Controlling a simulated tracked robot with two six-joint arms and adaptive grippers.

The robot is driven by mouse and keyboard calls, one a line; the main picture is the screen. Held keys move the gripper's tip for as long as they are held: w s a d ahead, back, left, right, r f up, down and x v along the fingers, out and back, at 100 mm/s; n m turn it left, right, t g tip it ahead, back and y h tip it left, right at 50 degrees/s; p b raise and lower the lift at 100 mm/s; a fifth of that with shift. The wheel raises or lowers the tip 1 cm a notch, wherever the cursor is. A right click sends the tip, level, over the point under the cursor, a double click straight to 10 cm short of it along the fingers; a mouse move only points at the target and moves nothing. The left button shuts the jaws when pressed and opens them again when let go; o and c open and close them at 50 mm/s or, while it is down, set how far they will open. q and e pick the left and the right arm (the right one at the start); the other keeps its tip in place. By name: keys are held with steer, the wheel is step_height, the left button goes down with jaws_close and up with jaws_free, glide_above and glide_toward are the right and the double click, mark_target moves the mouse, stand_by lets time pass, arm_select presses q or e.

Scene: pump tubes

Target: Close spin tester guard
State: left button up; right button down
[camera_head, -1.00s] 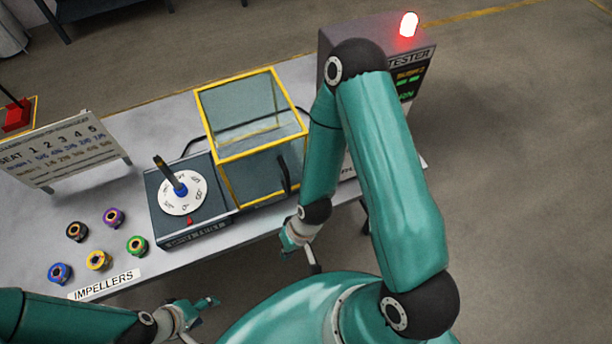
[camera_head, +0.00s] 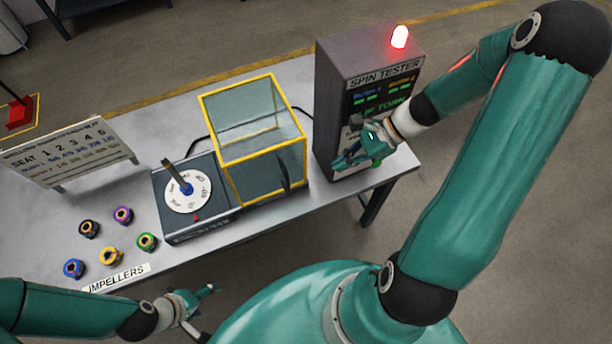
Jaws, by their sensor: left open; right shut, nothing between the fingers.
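The spin tester guard (camera_head: 262,150) is a clear box with yellow edges and a black upright handle (camera_head: 283,172) on its front. It stands to the right of the dark turntable base (camera_head: 212,222), whose white dial (camera_head: 187,195) is uncovered. The grey spin tester cabinet (camera_head: 340,70) stands right of the guard. My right gripper (camera_head: 345,158) is shut and empty in front of the cabinet's lower face, right of the guard and apart from its handle. My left gripper (camera_head: 208,300) is open and empty near the table's front edge.
Several coloured impellers (camera_head: 110,256) lie at the table's front left by the IMPELLERS label (camera_head: 117,277). A seat chart board (camera_head: 68,155) stands at the back left. A red lamp (camera_head: 399,37) glows on the cabinet.

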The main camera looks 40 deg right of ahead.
steer(key=w+a+f, duration=0.4)
steer(key=a+f, duration=0.1)
steer(key=a, duration=0.4)
steer(key=shift+f+p, duration=0.3)
steer(key=shift+f, duration=0.1)
